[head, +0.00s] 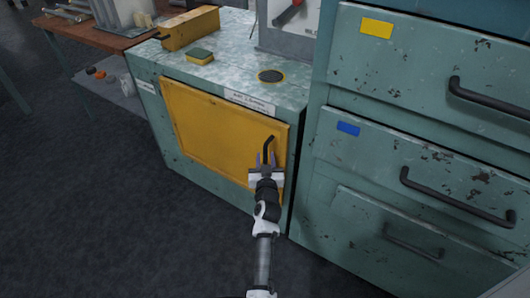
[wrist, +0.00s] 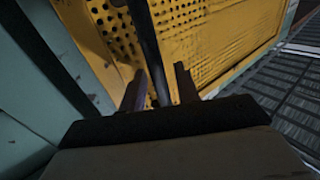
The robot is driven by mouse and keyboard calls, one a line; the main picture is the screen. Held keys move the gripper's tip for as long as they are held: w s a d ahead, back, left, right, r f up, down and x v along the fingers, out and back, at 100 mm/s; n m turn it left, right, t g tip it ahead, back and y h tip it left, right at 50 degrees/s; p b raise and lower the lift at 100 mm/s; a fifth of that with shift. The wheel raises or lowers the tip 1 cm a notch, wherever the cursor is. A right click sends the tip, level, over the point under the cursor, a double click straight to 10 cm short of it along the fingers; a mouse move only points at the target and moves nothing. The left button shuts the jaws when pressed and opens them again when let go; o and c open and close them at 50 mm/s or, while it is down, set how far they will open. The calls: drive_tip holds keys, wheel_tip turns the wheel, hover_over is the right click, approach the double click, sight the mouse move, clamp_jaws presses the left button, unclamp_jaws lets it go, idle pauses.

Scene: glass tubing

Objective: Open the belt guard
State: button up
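The belt guard is a yellow panel (head: 215,130) on the front of a teal cabinet. It looks closed, lying flush with the front. A dark bent handle (head: 268,146) stands near its right edge. My gripper (head: 266,161) is at the lower end of this handle. In the wrist view the dark handle bar (wrist: 147,45) runs down between my two fingers (wrist: 160,88). The fingers are apart, with a visible gap to the right finger. Contact on the left side cannot be told. The yellow guard (wrist: 215,35) with its rows of holes fills the background.
The cabinet top (head: 228,75) holds a yellow box (head: 190,28), a sponge (head: 200,56) and a round dark disc (head: 271,76). Teal drawers (head: 420,150) with dark handles stand close on the right. The dark floor (head: 130,220) in front and to the left is clear.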

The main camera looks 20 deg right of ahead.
drive_tip(key=shift+w, duration=0.2)
drive_tip(key=shift+c, duration=0.3)
clamp_jaws()
drive_tip(key=shift+a, duration=0.1)
